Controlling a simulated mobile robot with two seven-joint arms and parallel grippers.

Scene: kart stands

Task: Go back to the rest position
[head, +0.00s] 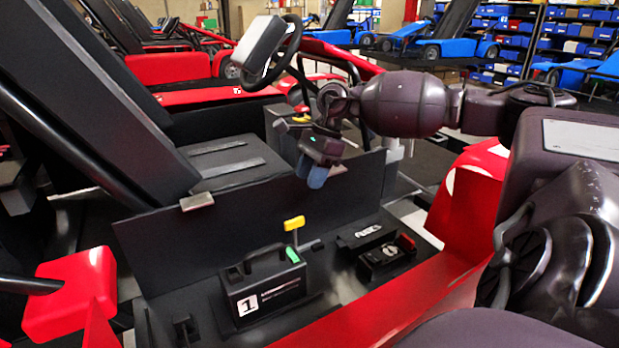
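My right arm (410,104) reaches in from the right across the red and black kart. My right gripper (312,173) hangs at its end, pointing down in front of the black seat side panel, with bluish fingertips. I see nothing between the fingers, but the gap is too small to judge. It is above and apart from a black box (262,287) with a handle and the number 1, which stands on the kart's side tray. A yellow lever (294,223) and a green tab (292,254) show at this box. My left gripper is not in view.
A smaller black unit with a red switch (407,243) sits right of the numbered box. The steering wheel (277,60) is behind my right arm. The black seat back (85,95) rises at left. Red bodywork (460,208) borders the tray. Blue karts and shelves stand behind.

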